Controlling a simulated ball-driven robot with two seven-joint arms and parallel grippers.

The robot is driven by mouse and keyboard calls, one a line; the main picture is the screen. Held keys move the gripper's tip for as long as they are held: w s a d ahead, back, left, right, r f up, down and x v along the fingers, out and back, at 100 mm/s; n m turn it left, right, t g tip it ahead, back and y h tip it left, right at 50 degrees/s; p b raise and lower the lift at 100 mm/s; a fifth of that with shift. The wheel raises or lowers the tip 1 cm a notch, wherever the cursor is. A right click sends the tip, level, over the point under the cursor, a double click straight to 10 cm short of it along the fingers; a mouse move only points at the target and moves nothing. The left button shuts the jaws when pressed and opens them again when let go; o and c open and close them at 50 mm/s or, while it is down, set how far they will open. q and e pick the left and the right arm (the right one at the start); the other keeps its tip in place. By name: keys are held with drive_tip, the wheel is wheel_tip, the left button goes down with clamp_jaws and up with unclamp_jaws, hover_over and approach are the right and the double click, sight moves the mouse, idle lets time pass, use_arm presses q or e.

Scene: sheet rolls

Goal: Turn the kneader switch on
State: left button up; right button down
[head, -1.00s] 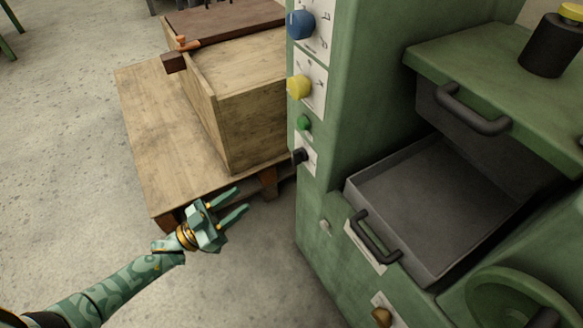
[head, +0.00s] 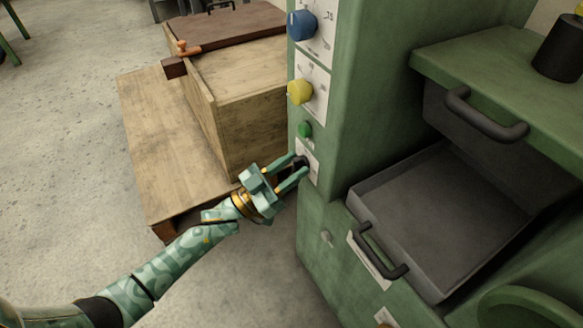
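The green machine (head: 360,90) stands at the centre right. On its front column, from the top, are a blue knob (head: 300,25), a yellow knob (head: 300,92), a green button (head: 305,130) and a small black switch (head: 299,161) on a white label plate. I cannot read which one is marked as the kneader switch. My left gripper (head: 297,167) is at the black switch, its fingers open with one above and one below it. The switch is partly hidden by the fingers, and I cannot tell whether they touch it. My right gripper is not in view.
A wooden crate (head: 245,110) stands on a pallet (head: 150,135) left of the machine, close to my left arm. An open grey drawer (head: 440,205) with a black handle juts out at the right. Bare concrete floor (head: 70,180) lies at the left.

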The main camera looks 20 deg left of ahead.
use_arm(q)
clamp_jaws()
